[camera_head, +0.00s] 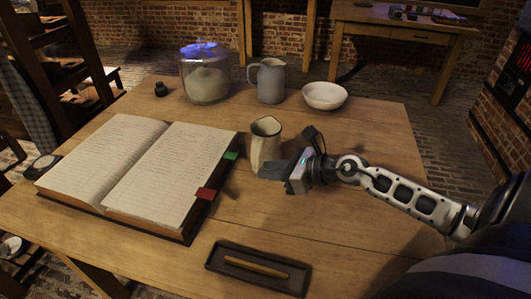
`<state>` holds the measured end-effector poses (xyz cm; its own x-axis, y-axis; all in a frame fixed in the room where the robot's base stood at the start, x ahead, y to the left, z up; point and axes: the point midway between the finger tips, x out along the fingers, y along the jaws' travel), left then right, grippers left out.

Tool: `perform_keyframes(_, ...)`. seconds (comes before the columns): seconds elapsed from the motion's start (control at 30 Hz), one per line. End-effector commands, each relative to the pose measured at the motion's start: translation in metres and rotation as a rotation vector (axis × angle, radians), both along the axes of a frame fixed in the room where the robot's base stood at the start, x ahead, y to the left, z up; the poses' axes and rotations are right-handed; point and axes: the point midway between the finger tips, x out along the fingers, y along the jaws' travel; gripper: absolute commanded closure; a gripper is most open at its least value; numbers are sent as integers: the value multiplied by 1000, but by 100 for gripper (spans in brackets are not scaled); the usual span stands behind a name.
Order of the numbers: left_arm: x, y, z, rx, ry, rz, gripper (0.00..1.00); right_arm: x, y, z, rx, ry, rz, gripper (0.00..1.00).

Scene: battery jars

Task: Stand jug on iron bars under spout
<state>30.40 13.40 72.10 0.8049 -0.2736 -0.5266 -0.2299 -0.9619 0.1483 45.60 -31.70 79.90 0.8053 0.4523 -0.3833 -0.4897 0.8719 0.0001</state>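A grey jug (270,82) with a handle on its left stands upright at the back of the wooden table. A cream, jug-like vessel (264,142) with an open top stands nearer, in the middle of the table. My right gripper (272,170) comes in from the right, low at the cream vessel's front right side. Its dark fingers overlap the vessel's base in the picture; I cannot tell whether they touch it or how far apart they are. My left gripper is out of view. I see no iron bars and no spout.
A lidded glass jar (206,80) and a white bowl (324,96) flank the grey jug. A large open book (150,170) covers the table's left. A dark tray (225,270) with a stick lies at the front. The table (380,130) is clear at the right back.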

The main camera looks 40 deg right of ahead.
Motion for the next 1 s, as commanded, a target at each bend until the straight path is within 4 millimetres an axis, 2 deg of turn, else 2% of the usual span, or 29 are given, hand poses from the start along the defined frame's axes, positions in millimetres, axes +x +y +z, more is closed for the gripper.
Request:
perform_keyframes(0.2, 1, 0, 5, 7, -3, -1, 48, 21, 14, -3, 3, -5, -1, 79)
perform_keyframes(0.4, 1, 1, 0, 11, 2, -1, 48, 40, 25, -14, 1, -1, -1, 79)
perform_keyframes(0.67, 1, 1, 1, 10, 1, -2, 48, 42, 27, -16, -1, 0, 0, 79)
perform_keyframes(0.77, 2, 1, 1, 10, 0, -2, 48, 42, 26, -16, 0, 0, 0, 100)
perform_keyframes(1.0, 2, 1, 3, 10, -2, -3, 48, 43, 26, -14, -2, -4, -1, 100)
